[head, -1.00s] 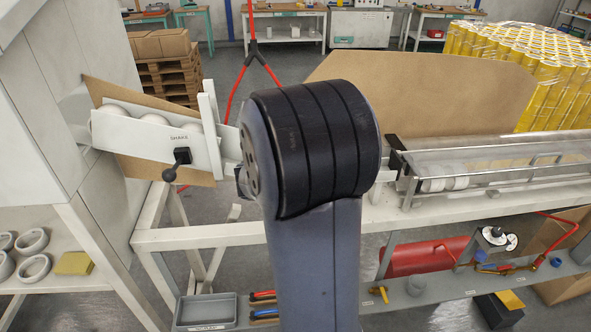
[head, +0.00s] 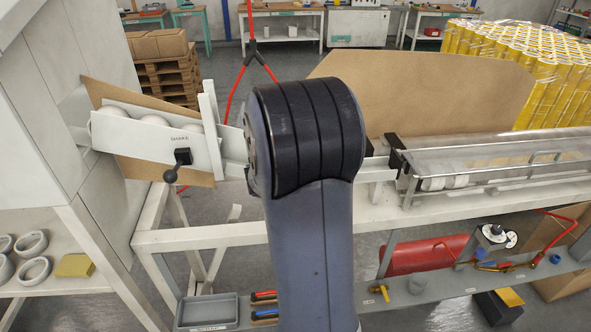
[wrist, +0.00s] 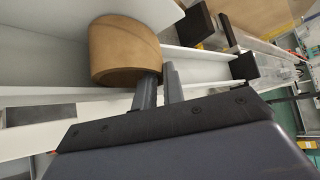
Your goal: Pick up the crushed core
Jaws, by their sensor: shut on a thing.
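The crushed core is a brown cardboard ring (wrist: 115,50) at the upper middle of the wrist view, over the white channel. Its round outer wall shows, and its rim looks tilted in this view. My gripper (wrist: 160,80) is shut on the core, with its two grey fingers close together at the core's lower right edge. How far the fingers reach over the core's wall is hidden. In the head view my own arm blocks the core and the gripper.
A white chute (head: 150,146) with pale rolls and a black lever (head: 172,172) stands at the left. A clear-covered trough (head: 490,160) with white rolls lies at the right. The white bench frame (head: 215,238) runs below.

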